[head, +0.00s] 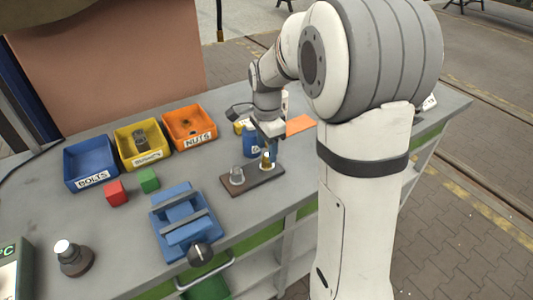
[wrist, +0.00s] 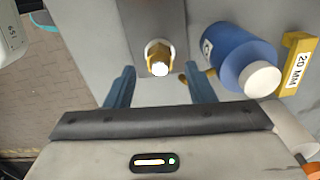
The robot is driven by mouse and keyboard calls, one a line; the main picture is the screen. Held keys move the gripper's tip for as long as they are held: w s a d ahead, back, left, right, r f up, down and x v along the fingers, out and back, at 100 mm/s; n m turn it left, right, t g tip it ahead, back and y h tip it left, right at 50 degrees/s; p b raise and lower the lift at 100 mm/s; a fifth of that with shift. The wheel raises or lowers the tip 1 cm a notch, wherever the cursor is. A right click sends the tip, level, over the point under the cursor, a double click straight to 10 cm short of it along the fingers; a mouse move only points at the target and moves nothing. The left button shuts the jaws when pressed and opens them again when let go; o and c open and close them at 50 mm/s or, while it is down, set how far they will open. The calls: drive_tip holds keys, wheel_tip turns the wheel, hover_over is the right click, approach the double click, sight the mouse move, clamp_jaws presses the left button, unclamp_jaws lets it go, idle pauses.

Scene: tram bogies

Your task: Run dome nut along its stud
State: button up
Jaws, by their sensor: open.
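A brass-coloured dome nut (wrist: 158,58) with a bright top stands on a dark base plate (wrist: 150,18) in the wrist view. In the head view the nut (head: 266,161) is at the right end of the brown base plate (head: 252,182), partly hidden by my gripper. My gripper (wrist: 162,86) is open, with one blue finger on each side and clear gaps to the nut. The nut sits slightly beyond the fingertips in that view. The stud under the nut is hidden.
A blue bottle (wrist: 240,55) with a white cap stands close to the right finger, beside a yellow "20 MM" block (wrist: 298,62). Blue (head: 90,163), yellow (head: 143,146) and orange (head: 190,128) bins stand behind. A blue vise (head: 182,220) is at front left.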

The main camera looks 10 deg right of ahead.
sight(267, 157)
drive_tip(key=shift+r, duration=2.4)
drive_tip(key=shift+s+r+n, duration=0.1)
drive_tip(key=shift+s+n, duration=0.2)
drive_tip(key=shift+s, duration=0.05)
drive_tip(key=s+n+t, duration=0.2)
drive_tip(key=s+n, duration=1.2)
drive_tip(key=s, duration=0.6)
drive_tip(key=shift+s+f+n+t, duration=0.3)
drive_tip(key=shift+n, duration=0.1)
drive_tip(key=shift+a, duration=0.1)
